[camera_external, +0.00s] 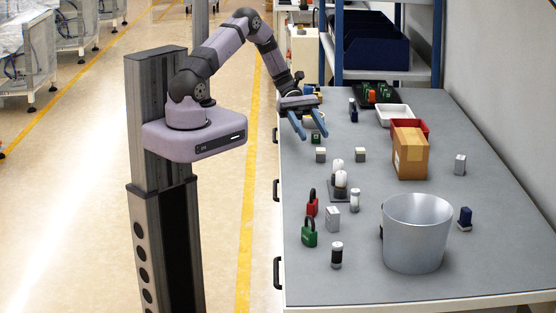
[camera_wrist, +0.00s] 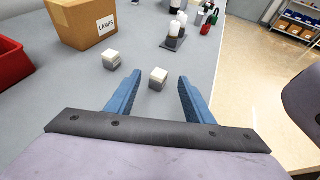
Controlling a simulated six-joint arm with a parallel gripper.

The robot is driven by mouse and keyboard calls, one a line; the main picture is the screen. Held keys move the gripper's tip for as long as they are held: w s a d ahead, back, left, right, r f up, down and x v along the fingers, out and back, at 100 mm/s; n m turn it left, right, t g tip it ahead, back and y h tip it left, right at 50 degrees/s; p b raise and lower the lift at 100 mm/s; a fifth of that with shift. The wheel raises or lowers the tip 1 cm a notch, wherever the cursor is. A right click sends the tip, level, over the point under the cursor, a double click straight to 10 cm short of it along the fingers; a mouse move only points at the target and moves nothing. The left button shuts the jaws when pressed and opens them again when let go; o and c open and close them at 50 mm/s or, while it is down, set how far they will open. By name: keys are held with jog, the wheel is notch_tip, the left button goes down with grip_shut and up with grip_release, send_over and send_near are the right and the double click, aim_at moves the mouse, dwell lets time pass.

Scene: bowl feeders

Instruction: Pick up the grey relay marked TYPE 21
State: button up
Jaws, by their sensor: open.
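No TYPE 21 marking is legible in either view, so I cannot tell which block is the named relay. Two small grey blocks with pale tops stand on the bench. One (camera_external: 320,155) is just beyond my fingertips and shows in the wrist view (camera_wrist: 158,78) between the fingers. The other (camera_external: 360,155) stands nearer the box and shows in the wrist view (camera_wrist: 112,60) left of the fingers. A taller grey block (camera_external: 332,219) and another (camera_external: 460,165) also stand upright. My gripper (camera_external: 313,136) is open, its blue fingers empty, and it also shows in the wrist view (camera_wrist: 160,76).
A cardboard box (camera_external: 411,155) marked LAMPS stands right of the blocks, with a red bin (camera_external: 410,125) behind. White candle-like pieces (camera_external: 340,180), a red padlock (camera_external: 312,203), a green padlock (camera_external: 309,233) and a metal bucket (camera_external: 416,235) stand farther forward.

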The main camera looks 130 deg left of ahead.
aim_at(321, 149)
jog(key=shift+f, duration=0.75)
jog(key=shift+r+p+x, duration=0.15)
jog(key=shift+p+x, duration=0.7)
jog(key=shift+x, duration=0.7)
jog(key=shift+r+p+x, duration=0.1)
jog(key=shift+p+x, duration=0.7)
jog(key=shift+x, duration=0.75)
jog(key=shift+w+d+f, duration=0.2)
jog(key=shift+w+f, duration=0.15)
jog(key=shift+w, duration=0.25)
jog(key=shift+c, duration=0.3)
jog(key=c, duration=1)
